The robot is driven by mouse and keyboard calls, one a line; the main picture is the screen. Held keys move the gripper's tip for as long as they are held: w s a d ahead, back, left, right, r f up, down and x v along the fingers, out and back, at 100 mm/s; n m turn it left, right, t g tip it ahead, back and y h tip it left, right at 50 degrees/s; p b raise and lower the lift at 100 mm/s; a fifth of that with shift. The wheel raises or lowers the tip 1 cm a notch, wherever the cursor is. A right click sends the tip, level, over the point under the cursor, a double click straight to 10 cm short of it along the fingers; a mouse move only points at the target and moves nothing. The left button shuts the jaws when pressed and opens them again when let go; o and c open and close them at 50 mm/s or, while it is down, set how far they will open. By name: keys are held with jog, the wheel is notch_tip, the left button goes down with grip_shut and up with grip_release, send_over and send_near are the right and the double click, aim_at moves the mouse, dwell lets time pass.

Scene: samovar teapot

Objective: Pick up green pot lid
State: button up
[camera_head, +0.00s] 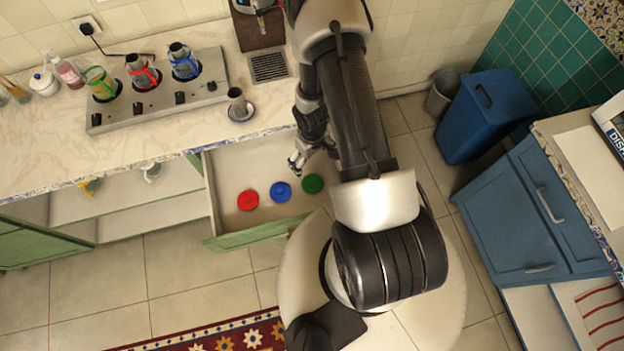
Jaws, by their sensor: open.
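The green pot lid (313,184) lies in the open drawer (228,166), the rightmost of three round lids. The blue lid (280,192) is to its left and the red lid (248,201) is further left. My gripper (296,162) is open and empty over the drawer, up and to the left of the green lid and apart from it. My arm passes just right of the green lid.
On the counter (60,150), a cooktop (215,85) carries pots with green, red and blue bands. A small metal pot (238,103) stands near the counter edge above the drawer. A blue bin (487,115) and blue cabinet (530,215) are at right.

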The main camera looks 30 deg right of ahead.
aim_at(312, 181)
notch_tip(312, 181, down, 17)
jog(key=b, duration=1.6)
jog(key=shift+b, duration=0.3)
jog(key=shift+r, duration=0.15)
jog(key=shift+c, duration=0.5)
jog(key=c, duration=0.8)
jog(key=shift+r, duration=0.1)
jog(key=shift+c, duration=0.2)
